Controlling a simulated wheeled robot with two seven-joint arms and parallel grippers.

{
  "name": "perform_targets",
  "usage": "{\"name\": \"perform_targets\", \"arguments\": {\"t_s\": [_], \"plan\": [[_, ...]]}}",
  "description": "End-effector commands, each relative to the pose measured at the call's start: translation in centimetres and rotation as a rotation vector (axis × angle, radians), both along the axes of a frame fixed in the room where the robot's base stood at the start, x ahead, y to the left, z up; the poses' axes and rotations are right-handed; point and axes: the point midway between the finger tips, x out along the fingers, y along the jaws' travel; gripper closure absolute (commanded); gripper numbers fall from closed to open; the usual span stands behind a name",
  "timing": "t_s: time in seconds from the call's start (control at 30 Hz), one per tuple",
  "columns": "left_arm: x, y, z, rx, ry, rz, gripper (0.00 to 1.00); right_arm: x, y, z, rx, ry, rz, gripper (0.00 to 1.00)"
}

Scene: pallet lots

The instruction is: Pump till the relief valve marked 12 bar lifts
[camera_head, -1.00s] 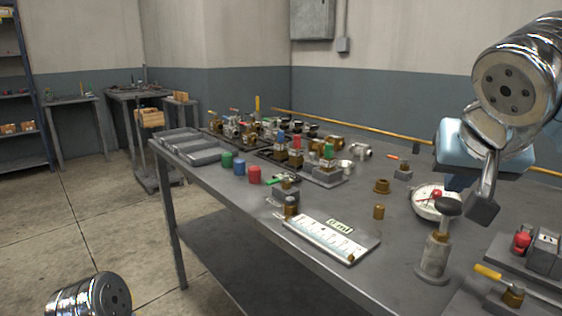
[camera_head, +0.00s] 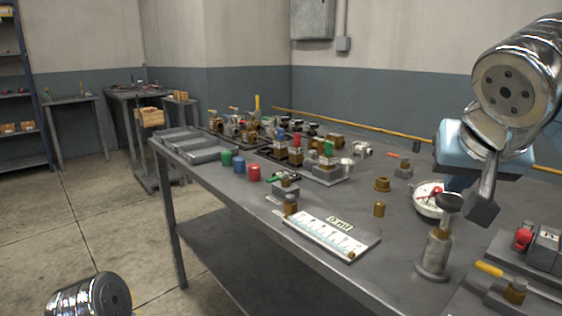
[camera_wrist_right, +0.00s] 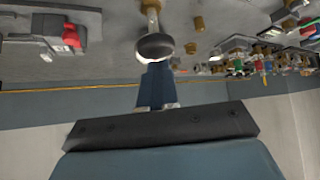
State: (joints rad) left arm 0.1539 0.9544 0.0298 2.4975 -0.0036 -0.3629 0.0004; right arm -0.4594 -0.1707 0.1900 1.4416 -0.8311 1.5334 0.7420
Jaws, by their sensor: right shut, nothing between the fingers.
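A small hand pump (camera_head: 436,256) with a metal body and a black round knob (camera_head: 449,202) stands upright at the right of the workbench. My right gripper (camera_head: 482,208) is shut and empty, right beside the knob in the head view. In the right wrist view the knob (camera_wrist_right: 155,46) shows just beyond the gripper's blue finger (camera_wrist_right: 156,85); I cannot tell whether they touch. A white round gauge (camera_head: 426,206) with a red part lies behind the pump, partly covered, its reading illegible. No 12 bar marking is legible on any valve. My left gripper is not seen.
A white chart plate (camera_head: 328,238) and brass fittings (camera_head: 379,209) lie left of the pump. Grey blocks with a red part (camera_head: 523,238) and a yellow-handled valve (camera_head: 488,268) stand at right. Several valves crowd the bench's far end. Red, blue and green cylinders (camera_head: 253,172) stand near the left edge.

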Motion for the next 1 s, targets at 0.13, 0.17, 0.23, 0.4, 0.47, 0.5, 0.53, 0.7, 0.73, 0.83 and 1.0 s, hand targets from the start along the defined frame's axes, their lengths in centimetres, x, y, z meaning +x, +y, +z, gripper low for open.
{"name": "perform_targets", "arguments": {"t_s": [0.13,0.17,0.23,0.4,0.47,0.5,0.53,0.7,0.73,0.83,1.0], "plan": [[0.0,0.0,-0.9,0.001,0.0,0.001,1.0,0.0,0.0,-1.0,0.0,0.0,0.0,1.0],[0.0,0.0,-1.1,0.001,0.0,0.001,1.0,0.0,0.0,-1.2,0.0,0.0,0.0,1.0],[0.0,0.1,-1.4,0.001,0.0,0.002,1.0,0.0,0.0,-1.6,0.0,0.0,0.0,1.0],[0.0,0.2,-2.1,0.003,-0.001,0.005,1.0,0.0,0.0,-2.4,0.0,0.001,-0.001,1.0],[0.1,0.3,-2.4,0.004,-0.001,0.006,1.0,0.0,0.0,-2.8,0.0,0.002,-0.001,1.0],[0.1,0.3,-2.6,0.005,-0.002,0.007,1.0,0.0,0.0,-3.0,-0.001,0.002,-0.001,1.0],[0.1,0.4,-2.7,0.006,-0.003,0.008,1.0,0.0,0.0,-3.1,-0.001,0.002,-0.001,1.0],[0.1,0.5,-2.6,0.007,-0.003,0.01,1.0,0.0,0.0,-3.1,0.0,0.003,-0.001,1.0],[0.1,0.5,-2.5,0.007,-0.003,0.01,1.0,0.0,0.0,-2.9,0.0,0.003,-0.001,1.0],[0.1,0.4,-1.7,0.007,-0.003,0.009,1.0,0.0,0.0,-2.1,0.0,0.003,-0.001,1.0],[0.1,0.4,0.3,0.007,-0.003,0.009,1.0,0.0,0.0,0.0,-0.001,0.002,0.0,1.0]]}}
